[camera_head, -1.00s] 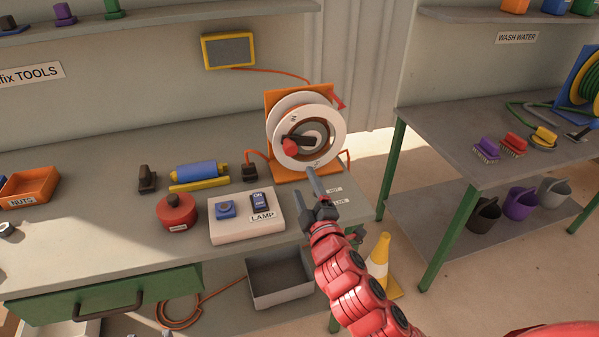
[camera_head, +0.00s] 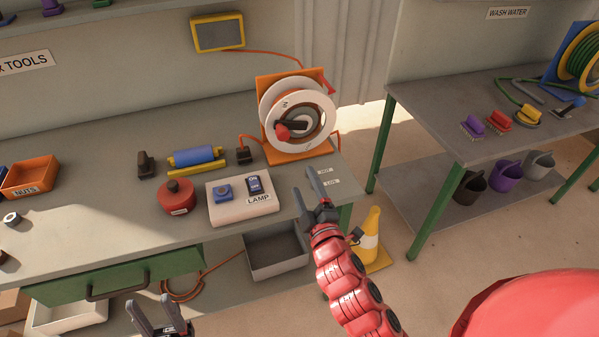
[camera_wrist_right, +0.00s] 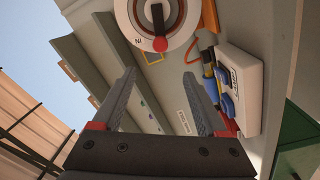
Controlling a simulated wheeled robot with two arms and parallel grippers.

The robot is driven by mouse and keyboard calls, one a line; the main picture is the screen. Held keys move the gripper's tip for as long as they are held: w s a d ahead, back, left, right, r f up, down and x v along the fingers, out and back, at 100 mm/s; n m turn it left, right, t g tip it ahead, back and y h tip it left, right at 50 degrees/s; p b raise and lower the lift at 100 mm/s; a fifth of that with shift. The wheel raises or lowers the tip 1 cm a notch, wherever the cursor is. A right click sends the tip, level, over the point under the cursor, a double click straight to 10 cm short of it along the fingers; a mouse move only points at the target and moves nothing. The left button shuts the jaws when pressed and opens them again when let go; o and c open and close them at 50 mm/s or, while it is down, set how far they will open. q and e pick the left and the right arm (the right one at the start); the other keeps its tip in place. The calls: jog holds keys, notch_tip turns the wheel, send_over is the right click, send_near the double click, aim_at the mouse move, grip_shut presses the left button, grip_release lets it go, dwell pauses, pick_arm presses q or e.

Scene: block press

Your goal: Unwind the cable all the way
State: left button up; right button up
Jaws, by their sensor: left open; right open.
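The cable reel (camera_head: 297,115) stands upright at the back right of the workbench in an orange frame, with a white disc and a black crank with a red knob (camera_head: 282,133). The crank points left in the head view. An orange cable (camera_head: 250,139) runs from the reel's left side to a black plug (camera_head: 244,155). In the right wrist view the reel (camera_wrist_right: 179,41) is at the top. My right gripper (camera_head: 317,194) is open and empty, in front of and below the reel, apart from it. My left gripper (camera_head: 160,318) is open and empty at the bottom edge, below the bench drawer.
A lamp switch box (camera_head: 243,207), a red round tin (camera_head: 177,196) and a blue roller (camera_head: 194,157) stand on the bench left of the reel. A grey bin (camera_head: 276,256) and a yellow cone (camera_head: 370,240) are lower down. A second table (camera_head: 450,125) stands right.

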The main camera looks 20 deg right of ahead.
jog(key=m, duration=0.4)
jog(key=m+p, duration=0.6)
send_near(284, 137)
jog(key=w, duration=0.9)
jog(key=shift+w+a+r, duration=0.1)
jog(key=shift+w+r, duration=0.1)
jog(key=shift+r, duration=0.1)
jog(key=shift+w+f, duration=0.1)
jog(key=shift+w, duration=0.7)
grip_shut()
